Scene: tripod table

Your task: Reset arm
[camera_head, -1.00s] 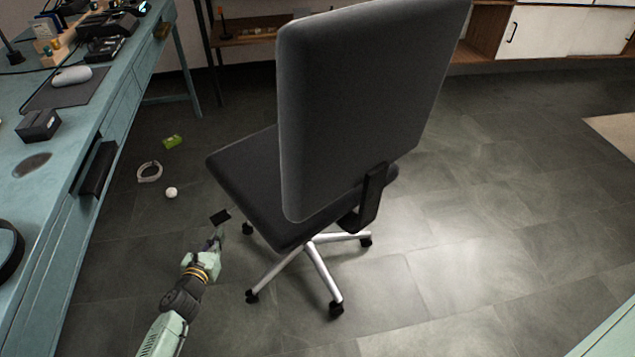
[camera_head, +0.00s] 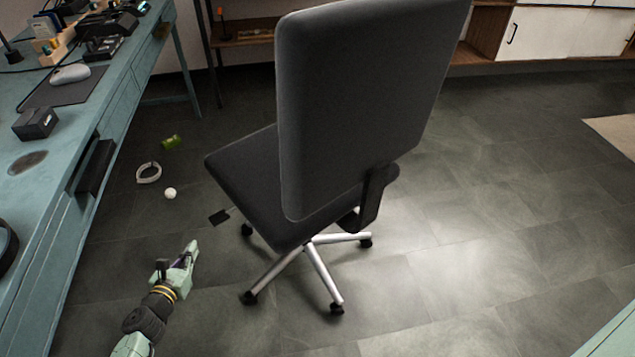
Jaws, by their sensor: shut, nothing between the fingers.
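My gripper (camera_head: 191,250) is at the lower left of the head view, at the end of my pale green and black arm. It is shut and empty, over the dark tiled floor. It is left of the office chair's wheeled base and apart from it. My arm comes in from the bottom edge, right of the blue desk.
A dark office chair (camera_head: 365,100) stands in the middle. The blue desk (camera_head: 100,120) runs along the left. A white ball (camera_head: 170,193), a pale ring (camera_head: 149,172) and a green object (camera_head: 171,142) lie on the floor.

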